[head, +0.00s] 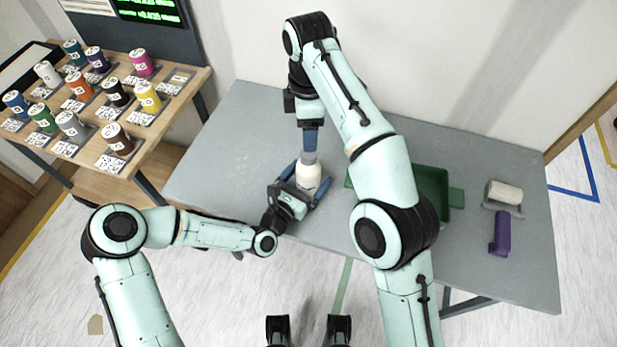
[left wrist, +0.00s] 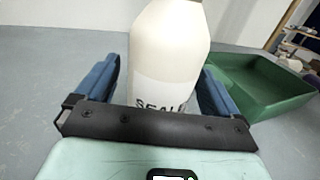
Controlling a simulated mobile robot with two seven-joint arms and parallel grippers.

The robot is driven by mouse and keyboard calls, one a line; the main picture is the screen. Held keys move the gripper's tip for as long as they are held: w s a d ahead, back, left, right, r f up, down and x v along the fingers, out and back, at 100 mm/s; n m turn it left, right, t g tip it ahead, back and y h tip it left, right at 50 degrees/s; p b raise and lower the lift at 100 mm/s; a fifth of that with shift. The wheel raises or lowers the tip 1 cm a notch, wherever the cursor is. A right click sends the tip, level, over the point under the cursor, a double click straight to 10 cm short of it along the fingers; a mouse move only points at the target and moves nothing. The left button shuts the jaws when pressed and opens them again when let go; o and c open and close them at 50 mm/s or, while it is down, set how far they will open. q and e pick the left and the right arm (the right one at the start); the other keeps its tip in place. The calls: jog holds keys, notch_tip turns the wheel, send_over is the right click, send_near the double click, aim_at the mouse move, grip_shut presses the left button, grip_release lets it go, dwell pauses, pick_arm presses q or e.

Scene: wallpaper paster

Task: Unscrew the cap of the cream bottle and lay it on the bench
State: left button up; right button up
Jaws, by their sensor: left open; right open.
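The cream bottle (head: 309,178) stands upright on the grey bench (head: 240,140); its body, with part of a dark printed label, also fills the middle of the left wrist view (left wrist: 168,60). A grey-blue cap (head: 309,158) seems to sit on its top, right under my right gripper. My left gripper (head: 306,182) is low at the bottle, open, with one blue finger on each side of it. My right gripper (head: 310,147) points straight down over the bottle top and is open; I cannot tell whether its fingers touch the cap. The left wrist view cuts off the bottle's top.
A green tray (head: 432,183) lies right of the bottle, partly behind my right arm. A paint roller (head: 503,195) with purple handle lies further right. A side table (head: 180,100) at the left holds several coloured pots. The bench left of the bottle is clear.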

pick_arm(q)
jog(key=shift+w+d, duration=0.1)
jog(key=shift+w, duration=0.15)
